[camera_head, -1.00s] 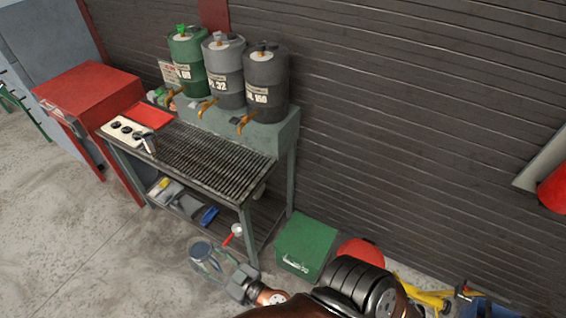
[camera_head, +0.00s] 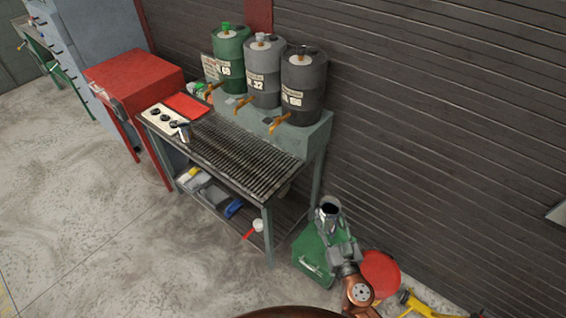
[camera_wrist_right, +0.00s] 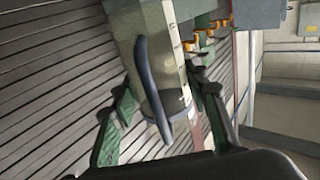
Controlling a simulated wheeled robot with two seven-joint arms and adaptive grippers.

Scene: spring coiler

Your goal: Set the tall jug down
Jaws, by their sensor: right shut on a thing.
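The tall jug (camera_head: 328,211) is a greyish vessel with a dark opening, held up near the right end of the grated bench, over the area of the green box. In the right wrist view the jug (camera_wrist_right: 160,45) looks pale and see-through, with a dark curved handle facing the camera. My right gripper (camera_head: 337,236) is shut on the jug. Its green fingers (camera_wrist_right: 163,100) lie on either side of the jug's body in the wrist view. My left gripper is not in view.
A bench with a slatted grate top (camera_head: 245,158) carries green (camera_head: 229,62), grey (camera_head: 263,78) and dark (camera_head: 303,90) drums with taps. A green box (camera_head: 312,262) and red round object (camera_head: 380,273) are on the floor. Much of the grate is clear.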

